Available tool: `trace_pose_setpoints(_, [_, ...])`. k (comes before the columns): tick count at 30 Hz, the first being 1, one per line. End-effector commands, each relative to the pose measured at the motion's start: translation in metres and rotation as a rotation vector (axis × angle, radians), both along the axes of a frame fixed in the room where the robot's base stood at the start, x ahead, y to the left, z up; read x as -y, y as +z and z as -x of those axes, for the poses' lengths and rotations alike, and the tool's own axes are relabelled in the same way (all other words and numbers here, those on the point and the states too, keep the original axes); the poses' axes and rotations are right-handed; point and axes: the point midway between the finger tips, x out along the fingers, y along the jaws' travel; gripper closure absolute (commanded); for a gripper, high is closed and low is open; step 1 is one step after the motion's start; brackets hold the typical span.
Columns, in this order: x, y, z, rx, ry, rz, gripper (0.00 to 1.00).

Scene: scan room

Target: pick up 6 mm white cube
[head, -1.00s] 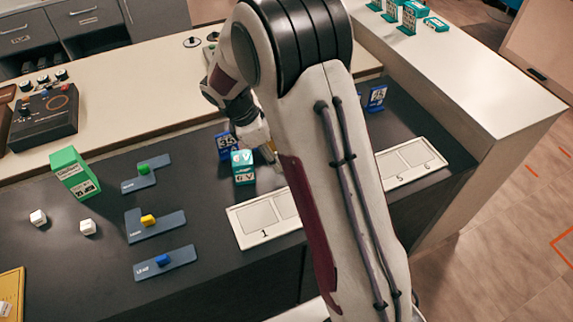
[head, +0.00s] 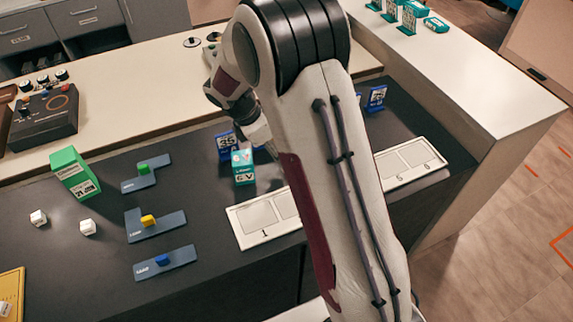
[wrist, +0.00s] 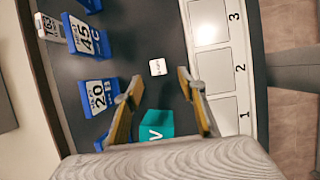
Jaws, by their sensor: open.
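A small white cube (wrist: 157,67) with dark print, too small to read, lies on the dark counter in the wrist view. It sits just beyond and roughly between the tips of my gripper (wrist: 160,80). The two fingers are spread apart with nothing between the tips. In the head view my gripper (head: 268,147) is partly hidden by my arm, and this cube is hidden.
A teal box (head: 243,167) stands close to my gripper; it also shows between the finger bases in the wrist view (wrist: 155,125). Blue number stands (wrist: 98,95) line one side, and a white numbered tray (wrist: 238,75) the other. A green box (head: 75,173) stands left.

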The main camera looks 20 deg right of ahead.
Motion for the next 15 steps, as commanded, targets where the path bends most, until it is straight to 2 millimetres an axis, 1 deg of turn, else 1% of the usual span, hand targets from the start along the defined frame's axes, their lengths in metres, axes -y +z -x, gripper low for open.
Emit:
trace_pose_setpoints(1, [0.0017,-0.0045,0.0004,-0.002,-0.001,0.000,0.60])
trace_pose_setpoints(4, [0.0034,-0.0090,0.0003,-0.002,-0.001,-0.001,0.60])
trace_pose_setpoints(15, [0.0041,-0.0106,0.0001,-0.001,-0.001,-0.001,0.60])
